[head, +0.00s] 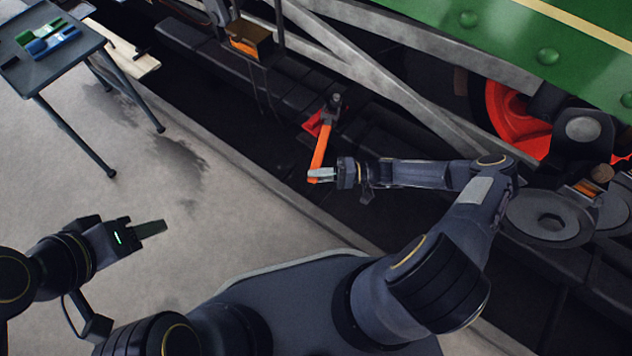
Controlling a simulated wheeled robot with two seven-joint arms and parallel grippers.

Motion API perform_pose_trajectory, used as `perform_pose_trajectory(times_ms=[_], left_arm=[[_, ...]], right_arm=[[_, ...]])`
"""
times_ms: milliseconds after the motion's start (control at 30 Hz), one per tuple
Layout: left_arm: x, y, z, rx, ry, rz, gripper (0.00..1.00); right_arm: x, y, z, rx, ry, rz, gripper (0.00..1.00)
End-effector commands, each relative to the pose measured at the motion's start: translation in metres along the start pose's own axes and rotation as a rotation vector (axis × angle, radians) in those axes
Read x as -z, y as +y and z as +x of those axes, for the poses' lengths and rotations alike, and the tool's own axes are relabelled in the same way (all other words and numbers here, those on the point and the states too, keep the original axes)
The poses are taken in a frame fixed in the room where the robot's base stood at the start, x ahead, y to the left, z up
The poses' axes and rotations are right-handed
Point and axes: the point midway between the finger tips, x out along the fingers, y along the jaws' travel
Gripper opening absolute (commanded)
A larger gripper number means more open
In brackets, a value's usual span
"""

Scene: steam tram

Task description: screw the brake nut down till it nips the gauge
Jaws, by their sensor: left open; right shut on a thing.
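An orange bar (320,150), which looks like a spanner, slants up from my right gripper (322,174). That gripper is shut on its lower end. The bar's upper end meets a dark upright fitting (335,102) beside the tram's underframe; the brake nut is probably there but is too small to make out. A red piece (312,124) lies just left of the bar's upper end; I cannot tell whether it is the gauge or whether anything nips it. My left gripper (154,229) is open and empty over the pavement at the lower left.
A small grey table (60,70) at the upper left bears a green and a blue item (52,40). The tram's green side (590,45), red wheel (510,120) and grey diagonal bars (380,75) bound the upper right. A brown-topped box (250,38) is at the top. The pavement (190,150) is mostly clear.

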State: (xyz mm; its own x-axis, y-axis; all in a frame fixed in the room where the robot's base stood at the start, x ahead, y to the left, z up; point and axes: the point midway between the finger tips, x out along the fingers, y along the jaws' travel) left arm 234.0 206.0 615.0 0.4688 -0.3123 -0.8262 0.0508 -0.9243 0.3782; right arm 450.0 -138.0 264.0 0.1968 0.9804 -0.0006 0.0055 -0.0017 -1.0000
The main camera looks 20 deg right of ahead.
Motion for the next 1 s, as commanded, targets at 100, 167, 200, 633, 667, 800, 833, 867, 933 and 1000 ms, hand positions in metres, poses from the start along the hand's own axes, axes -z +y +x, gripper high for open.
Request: perform_pose_trajectory(times_ms=[100,167,200,633,667,800,833,867,933,1000], left_arm=[[-0.005,-0.004,0.010,0.000,0.000,0.000,0.47],[-0.007,-0.006,0.013,0.000,0.000,0.000,0.47],[-0.008,-0.007,0.015,0.000,0.000,0.000,0.47],[-0.015,-0.013,0.029,0.000,0.000,0.000,0.47],[-0.015,-0.013,0.030,0.000,0.000,0.000,0.47],[-0.015,-0.013,0.030,0.000,0.000,0.000,0.47],[-0.015,-0.013,0.030,0.000,0.000,0.000,0.47],[-0.015,-0.013,0.029,0.000,0.000,0.000,0.47],[-0.015,-0.013,0.029,0.000,0.000,0.000,0.47],[-0.015,-0.013,0.029,0.000,0.000,0.000,0.47]], right_arm=[[0.011,0.005,-0.004,-0.004,0.007,0.004,0.00],[0.015,0.005,-0.006,-0.004,0.007,0.004,0.00],[0.018,0.005,-0.007,-0.004,0.006,0.003,0.00],[0.044,0.000,-0.016,-0.004,0.018,0.000,0.00],[0.044,0.000,-0.016,-0.004,0.017,0.000,0.00],[0.043,0.000,-0.015,-0.002,0.012,0.001,0.00],[0.043,0.000,-0.015,-0.002,0.011,0.001,0.00],[0.043,0.000,-0.015,-0.002,0.011,0.001,0.00],[0.042,0.000,-0.014,-0.001,0.009,0.002,0.00],[0.041,0.000,-0.014,-0.001,0.007,0.002,0.00]])
